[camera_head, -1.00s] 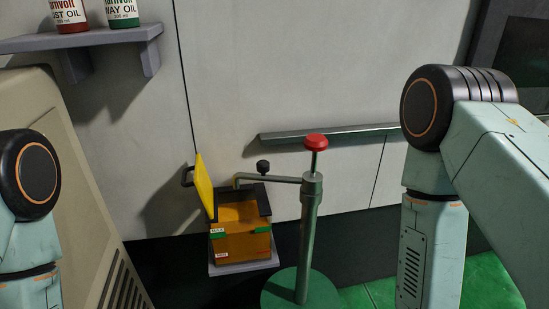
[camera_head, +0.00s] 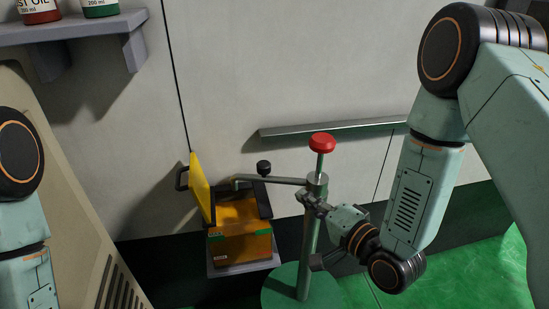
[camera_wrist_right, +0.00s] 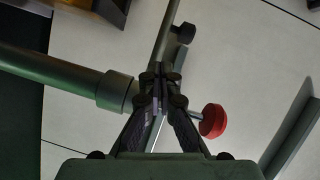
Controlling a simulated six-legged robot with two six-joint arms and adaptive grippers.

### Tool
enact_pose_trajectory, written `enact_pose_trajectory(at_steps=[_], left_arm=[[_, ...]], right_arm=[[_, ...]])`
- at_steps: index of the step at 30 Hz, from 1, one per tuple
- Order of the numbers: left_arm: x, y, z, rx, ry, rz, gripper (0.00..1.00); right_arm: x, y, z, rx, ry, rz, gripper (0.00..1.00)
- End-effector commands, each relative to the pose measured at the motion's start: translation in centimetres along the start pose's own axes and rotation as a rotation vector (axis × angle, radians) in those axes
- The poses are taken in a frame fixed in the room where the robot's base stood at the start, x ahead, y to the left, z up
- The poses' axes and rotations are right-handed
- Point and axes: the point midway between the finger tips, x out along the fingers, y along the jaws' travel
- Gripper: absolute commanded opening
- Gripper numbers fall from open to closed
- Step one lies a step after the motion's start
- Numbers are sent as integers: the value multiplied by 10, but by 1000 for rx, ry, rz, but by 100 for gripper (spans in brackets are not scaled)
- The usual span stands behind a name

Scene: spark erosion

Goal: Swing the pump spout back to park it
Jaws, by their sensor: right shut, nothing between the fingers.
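The pump is a green post (camera_head: 307,250) on a round green base, with a red knob (camera_head: 322,142) on top. Its thin grey spout (camera_head: 280,181) reaches left from the collar, its bent end over the orange box (camera_head: 240,248), whose yellow lid (camera_head: 200,187) stands open. A black knob (camera_head: 263,168) shows at the spout, toward its outer end. My right gripper (camera_head: 306,197) is shut and empty near the collar, right of the black knob. In the right wrist view the closed fingertips (camera_wrist_right: 158,72) overlap the spout (camera_wrist_right: 168,32); contact is unclear. My left gripper is out of view.
A grey rail (camera_head: 335,127) runs along the wall behind the pump. A shelf (camera_head: 75,28) with two oil bottles is at upper left. A beige cabinet (camera_head: 75,215) stands at left. Green floor (camera_head: 460,270) is open at right.

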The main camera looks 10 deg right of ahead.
Motion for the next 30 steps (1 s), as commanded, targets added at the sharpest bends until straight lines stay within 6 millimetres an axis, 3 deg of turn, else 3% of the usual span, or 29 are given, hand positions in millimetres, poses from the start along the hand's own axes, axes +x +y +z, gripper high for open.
enact_pose_trajectory(at_steps=[7,21,26,30], left_arm=[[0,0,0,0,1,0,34],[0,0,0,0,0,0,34],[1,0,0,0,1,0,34],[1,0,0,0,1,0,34]], right_arm=[[-4,-26,-4,205,6,-127,0],[-5,-28,-4,256,7,-136,0],[6,-29,-4,252,3,-136,0],[28,-33,-5,249,1,-138,0]])
